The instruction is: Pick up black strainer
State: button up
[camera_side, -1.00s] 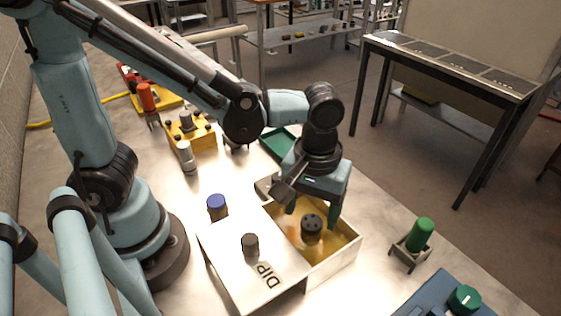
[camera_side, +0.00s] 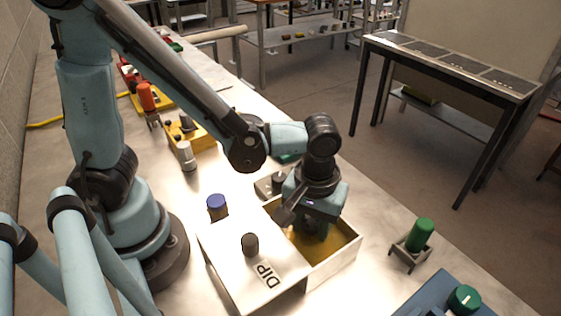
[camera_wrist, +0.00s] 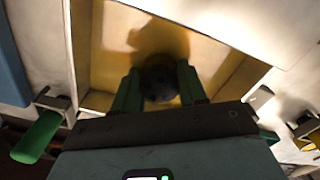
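The black strainer (camera_wrist: 159,82) shows in the wrist view as a dark round piece in the yellow-floored box (camera_wrist: 108,45). My gripper (camera_wrist: 158,78) has its two green fingers down in the box, one on each side of the strainer. The gaps between fingers and strainer look very small, and I cannot tell whether they touch. In the side view my gripper (camera_side: 312,232) hides the strainer inside the box (camera_side: 335,262).
A white lid marked DIP (camera_side: 250,270) with a black knob (camera_side: 250,244) covers the box's near left part. A blue-capped piece (camera_side: 216,206) stands left. A green cylinder in a holder (camera_side: 419,236) and a blue unit with a green knob (camera_side: 464,299) stand right.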

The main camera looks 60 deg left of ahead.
jog(key=c, duration=0.5)
jog(key=shift+o, duration=0.2)
jog(key=shift+r, duration=0.15)
